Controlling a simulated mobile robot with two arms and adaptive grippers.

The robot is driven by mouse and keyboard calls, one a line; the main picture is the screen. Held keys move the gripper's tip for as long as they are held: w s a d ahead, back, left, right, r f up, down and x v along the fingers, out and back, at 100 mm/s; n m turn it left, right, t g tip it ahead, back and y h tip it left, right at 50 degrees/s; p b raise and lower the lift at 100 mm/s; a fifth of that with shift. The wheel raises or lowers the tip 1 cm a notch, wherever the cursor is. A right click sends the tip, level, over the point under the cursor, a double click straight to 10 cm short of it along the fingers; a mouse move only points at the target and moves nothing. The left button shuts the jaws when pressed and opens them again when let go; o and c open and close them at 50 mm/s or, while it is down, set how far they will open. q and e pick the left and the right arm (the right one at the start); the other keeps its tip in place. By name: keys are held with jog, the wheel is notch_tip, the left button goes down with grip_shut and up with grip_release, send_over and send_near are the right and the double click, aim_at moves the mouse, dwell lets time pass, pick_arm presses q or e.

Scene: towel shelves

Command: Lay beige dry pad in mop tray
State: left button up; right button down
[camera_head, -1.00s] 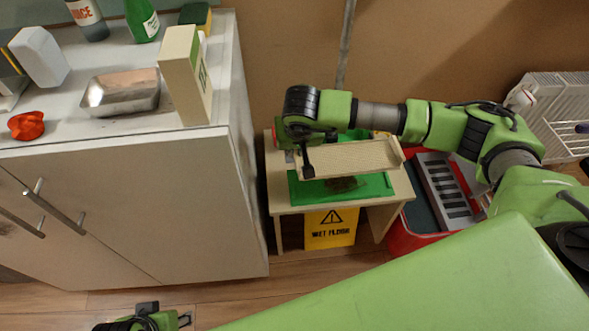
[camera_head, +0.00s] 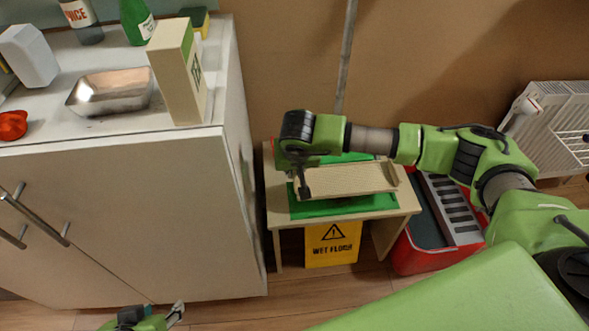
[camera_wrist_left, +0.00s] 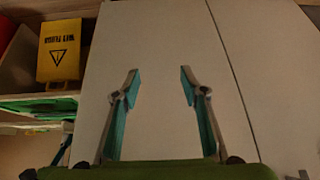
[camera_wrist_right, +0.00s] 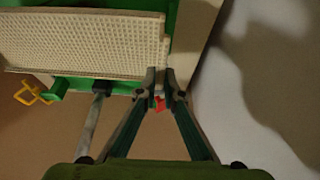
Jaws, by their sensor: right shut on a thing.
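The beige dry pad (camera_head: 345,181) is a flat, textured rectangle with a raised edge at its right end. It also shows in the right wrist view (camera_wrist_right: 85,45). My right gripper (camera_head: 303,185) is shut on the pad's left end and holds it over the green mop tray (camera_head: 305,209). The tray lies on a small wooden table, and the pad hides much of it. I cannot tell whether the pad touches the tray. My left gripper (camera_wrist_left: 160,78) is open and empty in front of the white cabinet doors; it also shows low in the head view (camera_head: 178,312).
A white cabinet (camera_head: 120,220) stands left of the wooden table (camera_head: 281,210). A yellow wet-floor sign (camera_head: 332,243) is below the tabletop. A red bin (camera_head: 420,259) stands to the right, a white radiator (camera_head: 552,125) beyond it. A mop handle (camera_head: 347,60) rises behind.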

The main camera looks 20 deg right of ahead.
jog(key=shift+f, duration=0.5)
pick_arm(q)
jog(key=w+d+r+t+b, duration=0.1)
jog(key=w+d+r+t, duration=0.1)
jog(key=w, duration=0.3)
jog(key=shift+w+r+t+h, duration=0.2)
jog(key=shift+r+t+h, duration=0.2)
jog(key=shift+r, duration=0.15)
pick_arm(e)
jog(key=shift+f, duration=0.35)
